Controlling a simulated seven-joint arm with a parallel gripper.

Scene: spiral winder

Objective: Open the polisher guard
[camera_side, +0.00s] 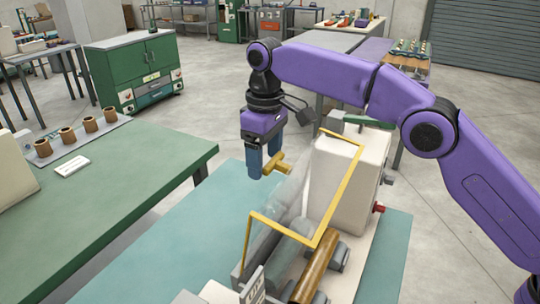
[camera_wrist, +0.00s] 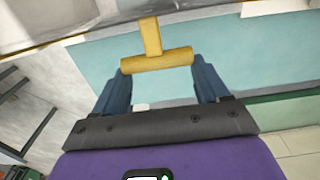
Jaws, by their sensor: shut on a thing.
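The polisher guard (camera_side: 291,192) is a clear panel with a yellow frame (camera_side: 340,197) along its edges, on the cream machine (camera_side: 345,170) in the side view. A yellow T-shaped handle (camera_side: 283,166) sticks out from its left side. My gripper (camera_side: 266,168) points down with its blue fingers at the handle. In the wrist view, the handle's crossbar (camera_wrist: 155,61) spans between the fingertips of my gripper (camera_wrist: 160,67), which is shut on it. The clear panel is faint, so how far the guard stands open is hard to tell.
The machine stands on a teal bench (camera_side: 200,235). A brown roller (camera_side: 317,268) lies at its front, and a red knob (camera_side: 378,208) is on its right side. A green table (camera_side: 130,170) with several brown cylinders is at left. Open floor lies behind.

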